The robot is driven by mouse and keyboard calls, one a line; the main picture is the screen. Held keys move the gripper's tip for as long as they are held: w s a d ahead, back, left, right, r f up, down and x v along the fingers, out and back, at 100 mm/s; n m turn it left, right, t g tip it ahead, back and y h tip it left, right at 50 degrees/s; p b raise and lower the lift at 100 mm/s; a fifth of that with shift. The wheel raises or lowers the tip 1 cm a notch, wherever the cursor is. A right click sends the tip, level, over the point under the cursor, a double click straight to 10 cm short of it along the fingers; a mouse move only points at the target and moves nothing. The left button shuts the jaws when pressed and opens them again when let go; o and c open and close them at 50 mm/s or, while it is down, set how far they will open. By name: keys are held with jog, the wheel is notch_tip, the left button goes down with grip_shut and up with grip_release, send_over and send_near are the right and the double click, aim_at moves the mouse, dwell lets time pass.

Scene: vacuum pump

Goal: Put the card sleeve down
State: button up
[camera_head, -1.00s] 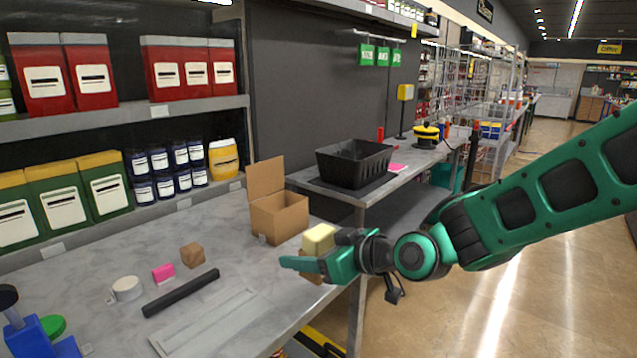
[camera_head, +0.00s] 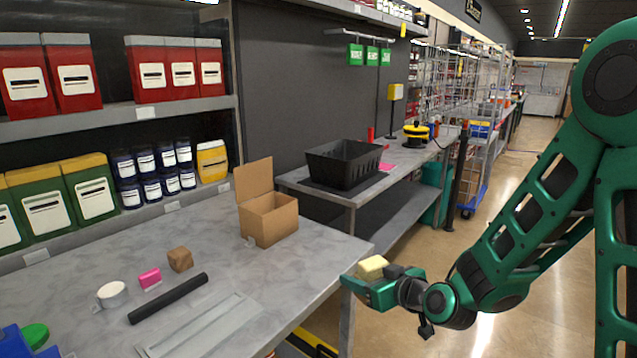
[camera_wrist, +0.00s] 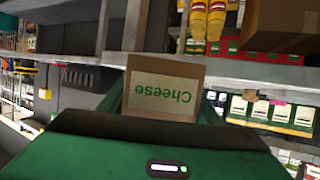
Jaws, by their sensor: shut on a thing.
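My gripper (camera_head: 366,284) is shut on the card sleeve, which shows in the wrist view as a brown card face (camera_wrist: 163,87) with a pale label reading "Cheese" upside down. In the head view a pale yellow block (camera_head: 371,267) shows on top at the gripper's fingers; whether it sits inside the sleeve I cannot tell. Most of the brown card is hidden there by the green fingers. The gripper is beside the right edge of the grey table (camera_head: 320,262), apart from the open cardboard box (camera_head: 268,220) standing there.
On the table are a black bar (camera_head: 168,298), a small brown cube (camera_head: 180,259), a pink block (camera_head: 149,278), a white roll (camera_head: 112,293) and flat grey strips (camera_head: 205,325). A black bin (camera_head: 345,163) stands on the bench behind. The table's right half is mostly clear.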

jog(key=w+d+f+m+t+h, duration=0.1)
jog(key=w+d+f+m+h, duration=0.2)
jog(key=d+f, duration=0.4)
jog(key=w+d+f+m+h, duration=0.2)
jog(key=w+d+f, duration=0.4)
jog(key=d, duration=0.7)
jog(key=shift+w+f+m+t+h, duration=0.3)
jog(key=shift+f+m+t+h, duration=0.1)
jog(key=shift+f+h, duration=0.35)
